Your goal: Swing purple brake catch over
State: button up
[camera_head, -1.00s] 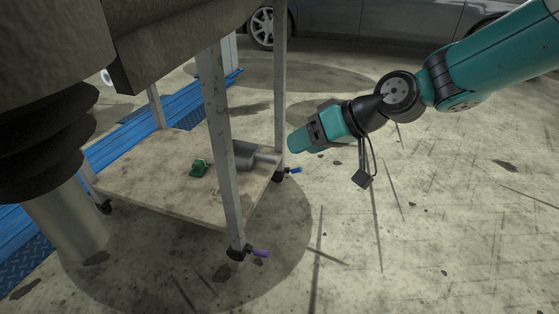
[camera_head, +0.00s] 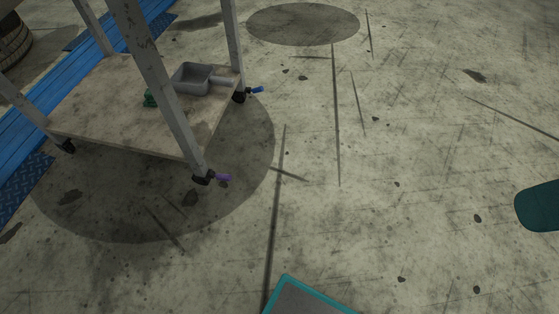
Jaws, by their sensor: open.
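The purple brake catch (camera_head: 224,178) sticks out to the right from the black caster (camera_head: 203,178) at the cart's near corner, close to the floor. It looks about level, and nothing touches it. The cart's lower shelf (camera_head: 120,125) and grey legs stand above and left of it. My gripper is not in view. Only a rounded teal part of my arm (camera_head: 538,205) shows at the right edge, well apart from the catch.
A blue catch (camera_head: 257,89) sits on the farther caster. A grey scoop-like tray (camera_head: 193,78) and a green object (camera_head: 151,98) lie on the shelf. A blue ramp (camera_head: 60,75) runs behind. The stained floor right of the cart is clear.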

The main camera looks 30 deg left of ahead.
aim_at(222, 177)
jog(key=z, duration=1.4)
jog(key=k, duration=1.85)
jog(key=u, duration=1.85)
